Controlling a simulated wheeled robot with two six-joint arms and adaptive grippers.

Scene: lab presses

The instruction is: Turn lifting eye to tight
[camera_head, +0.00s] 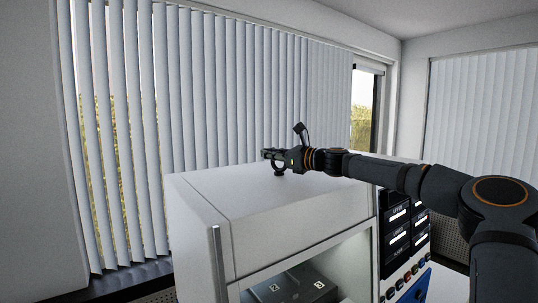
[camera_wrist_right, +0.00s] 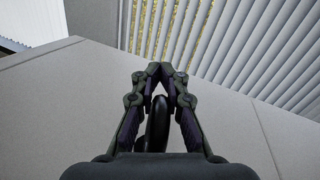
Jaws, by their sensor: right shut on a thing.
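The lifting eye (camera_head: 279,170) is a small dark ring standing on the top of a white cabinet (camera_head: 205,205). My right gripper (camera_head: 270,155) reaches in from the right, level above the cabinet top, and is at the eye. In the right wrist view the black ring (camera_wrist_right: 157,122) shows between the two fingers of the right gripper (camera_wrist_right: 160,72), whose tips are close together. The gripper is shut on the ring. Its lower part and thread are hidden. My left gripper is not in view.
Vertical blinds (camera_head: 190,90) and a window stand behind the cabinet. The cabinet's open front shows a dark box (camera_head: 290,288) inside. Black drawers or modules (camera_head: 396,222) and a blue panel (camera_head: 412,290) are at right. The cabinet top around the eye is clear.

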